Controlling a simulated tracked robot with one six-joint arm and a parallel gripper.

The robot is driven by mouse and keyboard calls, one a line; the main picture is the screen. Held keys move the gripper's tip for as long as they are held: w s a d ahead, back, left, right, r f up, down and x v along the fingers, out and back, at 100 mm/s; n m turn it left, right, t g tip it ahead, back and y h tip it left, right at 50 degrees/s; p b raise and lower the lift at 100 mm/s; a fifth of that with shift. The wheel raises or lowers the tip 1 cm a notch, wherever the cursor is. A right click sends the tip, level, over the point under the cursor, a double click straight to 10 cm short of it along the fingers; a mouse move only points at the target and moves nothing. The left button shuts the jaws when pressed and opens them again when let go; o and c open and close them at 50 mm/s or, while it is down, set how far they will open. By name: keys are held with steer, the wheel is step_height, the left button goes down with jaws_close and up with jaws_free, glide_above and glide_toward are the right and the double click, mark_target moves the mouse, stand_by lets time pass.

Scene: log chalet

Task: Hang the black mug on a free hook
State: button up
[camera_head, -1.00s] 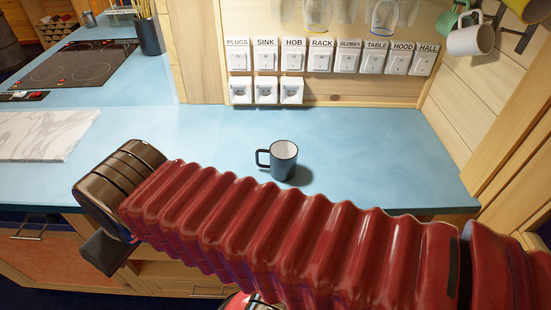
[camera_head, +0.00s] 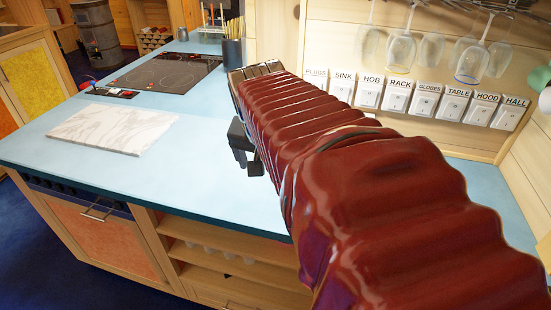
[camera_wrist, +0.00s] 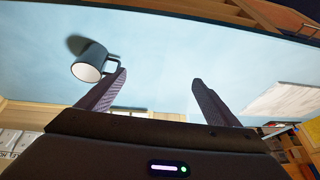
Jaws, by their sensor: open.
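A dark grey-blue mug with a white inside (camera_wrist: 91,62) is on the blue counter in the wrist view. Its handle points towards my left finger in the picture, close to that fingertip; I cannot tell if they touch. My gripper (camera_wrist: 160,78) is open, with nothing between its fingers. In the head view the gripper's dark parts (camera_head: 243,145) show low over the counter at the arm's far end. The mug is hidden behind my arm there. At the right edge a green mug (camera_head: 540,77) and a white mug (camera_head: 546,98) are cut off; no hooks are visible.
The blue counter (camera_head: 200,180) is clear at the middle. A marble board (camera_head: 112,128) lies at left, with a hob (camera_head: 165,72) behind. Labelled switches (camera_head: 425,104) line the back wall, below hanging glasses (camera_head: 470,62). Open shelves (camera_head: 230,265) are below the counter.

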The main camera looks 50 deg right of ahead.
steer(key=s+d+m+g, duration=0.3)
steer(key=s+d+m, duration=0.3)
steer(key=s+d, duration=0.3)
steer(key=d, duration=0.4)
steer(key=shift+s+d+f+h, duration=0.2)
steer(key=shift+s+f+h, duration=0.1)
steer(key=shift+s+f, duration=0.1)
steer(key=shift+f, duration=0.1)
steer(key=x, duration=0.8)
steer(key=shift+s+f, duration=0.15)
steer(key=shift+d+f, duration=0.1)
steer(key=shift+d, duration=0.05)
steer(key=shift+x, duration=2.5)
steer(key=shift+s+d, duration=0.1)
